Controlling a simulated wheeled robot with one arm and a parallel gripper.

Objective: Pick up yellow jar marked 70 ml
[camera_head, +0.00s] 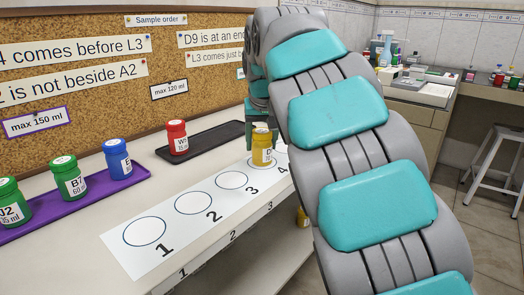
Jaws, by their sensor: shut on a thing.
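I cannot tell whether the jar's base touches the strip. A second yellow object (303,216), perhaps a jar, shows below the bench edge, mostly hidden by my arm.
The strip (120,240) has empty circles 1, 2 and 3. A red jar (177,138) stands on a black tray (218,138). A blue jar (117,160) and two green jars (68,178) stand on a purple tray (88,202). A cork board (100,100) with notes is behind.

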